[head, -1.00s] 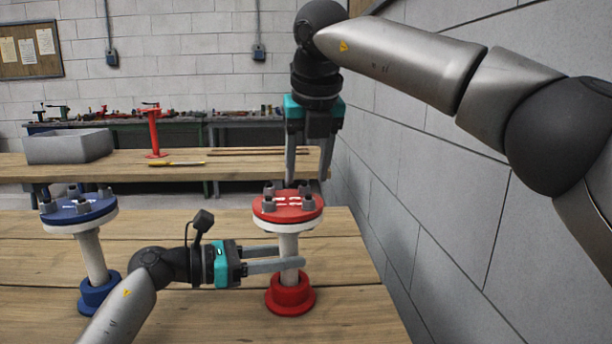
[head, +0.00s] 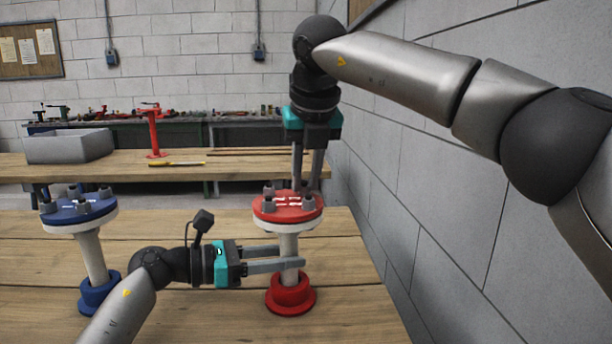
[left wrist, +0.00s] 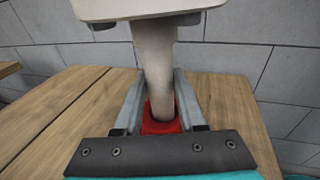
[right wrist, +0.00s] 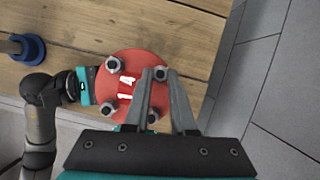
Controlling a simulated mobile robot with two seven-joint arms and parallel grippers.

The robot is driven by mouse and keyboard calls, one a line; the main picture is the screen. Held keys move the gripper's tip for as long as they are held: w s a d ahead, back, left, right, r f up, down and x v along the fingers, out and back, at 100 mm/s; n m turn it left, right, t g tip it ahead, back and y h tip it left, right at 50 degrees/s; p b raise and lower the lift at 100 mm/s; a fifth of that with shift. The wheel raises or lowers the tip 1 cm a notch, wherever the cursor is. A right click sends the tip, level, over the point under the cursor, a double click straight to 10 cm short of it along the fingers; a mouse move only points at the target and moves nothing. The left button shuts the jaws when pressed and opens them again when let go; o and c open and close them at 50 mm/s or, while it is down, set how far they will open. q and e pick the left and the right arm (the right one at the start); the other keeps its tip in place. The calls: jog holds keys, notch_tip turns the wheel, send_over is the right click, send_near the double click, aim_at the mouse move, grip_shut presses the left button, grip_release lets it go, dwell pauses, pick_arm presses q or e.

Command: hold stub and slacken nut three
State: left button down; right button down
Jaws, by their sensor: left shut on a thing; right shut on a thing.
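A red flanged stub (head: 289,246) stands upright on the bench, with a pale pipe between a red base (head: 290,297) and a red disc (head: 287,207) with several grey nuts. My left gripper (head: 290,257) is shut on the pipe below the disc, one finger on each side. The left wrist view shows the pipe (left wrist: 157,70) between its fingers. My right gripper (head: 306,186) points down from above and is shut on the back right nut (right wrist: 170,75). Its fingertips partly hide that nut. White marks (right wrist: 125,88) show on the disc.
A similar blue flanged stub (head: 88,240) stands at the left on the wooden bench (head: 190,235). Behind, another bench carries a grey bin (head: 70,147), a red stand (head: 153,132) and a yellow-handled tool (head: 177,163). A block wall (head: 390,200) is close at the right.

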jog(key=shift+d, duration=0.1)
dwell(0.5)
jog(key=n+y, duration=0.1)
jog(key=n, duration=0.2)
jog(key=n+y, duration=0.1)
jog(key=n, duration=0.1)
jog(key=shift+w+d+n+g, duration=0.2)
jog(key=shift+n+g, duration=0.2)
jog(key=n+g+y, duration=0.1)
jog(key=n, duration=0.3)
jog(key=shift+w+d, duration=0.1)
jog(key=shift+w, duration=0.05)
jog(key=shift+w+r+n+g, duration=0.15)
jog(key=shift+n+g, duration=0.25)
jog(key=shift+n, duration=0.5)
jog(key=shift+d+n+y, duration=0.1)
jog(key=shift+n+y, duration=0.2)
jog(key=shift+n, duration=0.1)
jog(key=c, duration=0.7)
grip_release()
jog(key=shift+c, duration=0.2)
jog(key=shift+f, duration=0.2)
jog(key=shift+m, duration=0.4)
